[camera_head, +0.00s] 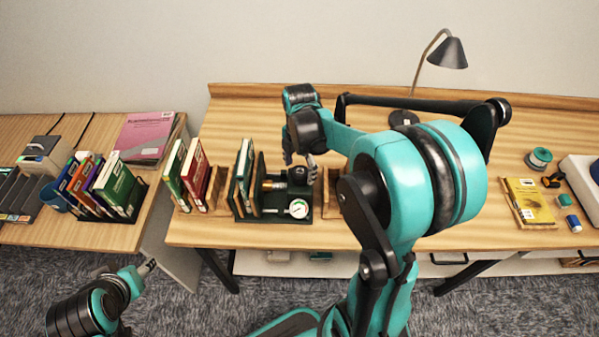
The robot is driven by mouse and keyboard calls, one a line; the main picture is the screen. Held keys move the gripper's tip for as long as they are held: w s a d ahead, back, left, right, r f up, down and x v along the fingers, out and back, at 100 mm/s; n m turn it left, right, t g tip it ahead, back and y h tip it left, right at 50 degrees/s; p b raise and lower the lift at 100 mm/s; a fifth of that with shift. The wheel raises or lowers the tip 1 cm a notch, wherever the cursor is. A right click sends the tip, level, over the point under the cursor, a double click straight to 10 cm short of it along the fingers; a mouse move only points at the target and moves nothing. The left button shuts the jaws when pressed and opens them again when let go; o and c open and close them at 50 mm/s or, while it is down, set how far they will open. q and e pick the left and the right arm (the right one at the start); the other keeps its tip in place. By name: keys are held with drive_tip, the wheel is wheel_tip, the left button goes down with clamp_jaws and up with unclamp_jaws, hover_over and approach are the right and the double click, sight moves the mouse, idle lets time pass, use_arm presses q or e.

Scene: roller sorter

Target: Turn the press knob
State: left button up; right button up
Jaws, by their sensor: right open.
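The press (268,215) is a small dark green device on the wooden table, with a brass part and a round white gauge (298,208) at its front. Its dark knob (298,175) shows at the press's upper right. My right gripper (300,162) is open and comes down from behind the press, its fingers close to the knob. I cannot tell whether they touch it. Green books stand upright in the press's left part. My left gripper (147,267) is low at the left, over the floor and away from the press; its jaws are too small to read.
Wooden bookends hold green and red books (187,175) left of the press. A rack of books (105,190) stands on the left table. A desk lamp (445,52) is at the back. A yellow book (528,203) and spools lie at the right.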

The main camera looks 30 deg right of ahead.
drive_tip(key=shift+f, duration=0.65)
drive_tip(key=c, duration=1.2)
drive_tip(key=shift+o, duration=0.2)
drive_tip(key=shift+m, duration=0.5)
